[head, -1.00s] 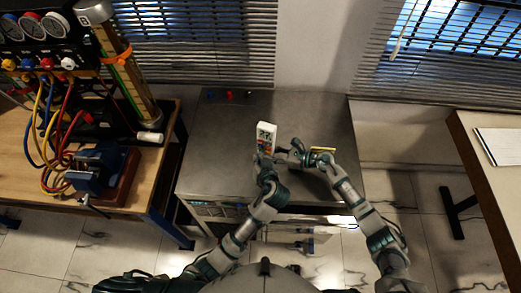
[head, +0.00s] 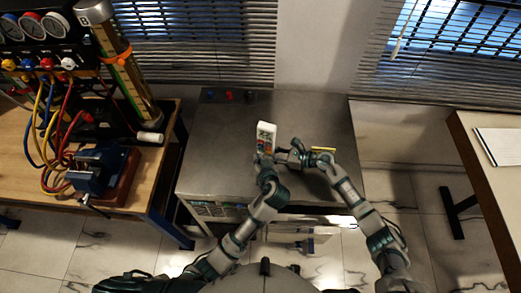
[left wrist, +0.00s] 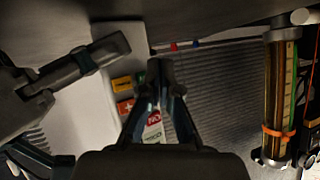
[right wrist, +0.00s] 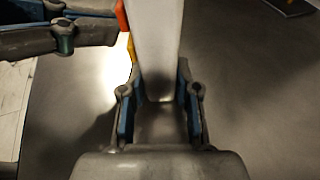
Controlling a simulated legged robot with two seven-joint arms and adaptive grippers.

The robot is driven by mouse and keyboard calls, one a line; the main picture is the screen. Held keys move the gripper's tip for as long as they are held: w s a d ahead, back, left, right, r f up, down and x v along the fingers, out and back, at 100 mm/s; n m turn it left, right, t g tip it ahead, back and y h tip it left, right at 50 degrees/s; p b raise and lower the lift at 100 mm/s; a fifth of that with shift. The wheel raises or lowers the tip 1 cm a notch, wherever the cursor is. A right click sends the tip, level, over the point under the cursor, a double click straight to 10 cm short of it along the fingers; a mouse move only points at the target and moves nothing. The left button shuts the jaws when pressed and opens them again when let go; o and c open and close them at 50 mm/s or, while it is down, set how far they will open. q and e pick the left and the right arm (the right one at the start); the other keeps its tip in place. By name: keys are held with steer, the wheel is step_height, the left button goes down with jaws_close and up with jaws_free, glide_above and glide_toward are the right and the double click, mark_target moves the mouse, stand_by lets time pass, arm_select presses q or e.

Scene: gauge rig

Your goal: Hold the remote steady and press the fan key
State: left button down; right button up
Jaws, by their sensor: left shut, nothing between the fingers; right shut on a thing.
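The remote (head: 267,130) is white, with a small number display at its top and coloured keys below. It stands over the metal bench top. In the right wrist view the remote's pale body (right wrist: 156,45) lies between the fingers of my right gripper (right wrist: 160,92), which is shut on it. My left gripper (left wrist: 158,68) is shut and empty over the key side. My fingers hide other keys. I cannot tell whether the fingertips touch a key.
The metal bench (head: 225,125) is mostly clear, with small dark, red and blue pieces (head: 230,96) at its back. A yellow-edged item (head: 323,150) lies by my right wrist. A wooden bench (head: 150,185) with a vise (head: 97,172), hoses and gauges stands left.

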arm_select(q)
steer(key=shift+w, duration=0.1)
steer(key=shift+w+d+r, duration=0.1)
steer(key=shift+w, duration=0.2)
steer(key=shift+w+d, duration=0.1)
steer(key=shift+w, duration=0.25)
stand_by(0.8)
steer(key=shift+s, duration=0.15)
steer(key=shift+s+a, duration=0.25)
steer(key=shift+s, duration=0.4)
steer(key=shift+w, duration=0.1)
stand_by(0.4)
steer(key=shift+w+d, duration=0.15)
steer(key=shift+w, duration=0.2)
steer(key=shift+w+d, duration=0.1)
steer(key=shift+w, duration=0.2)
stand_by(0.9)
steer(key=shift+s+a, duration=0.2)
steer(key=shift+s, duration=0.55)
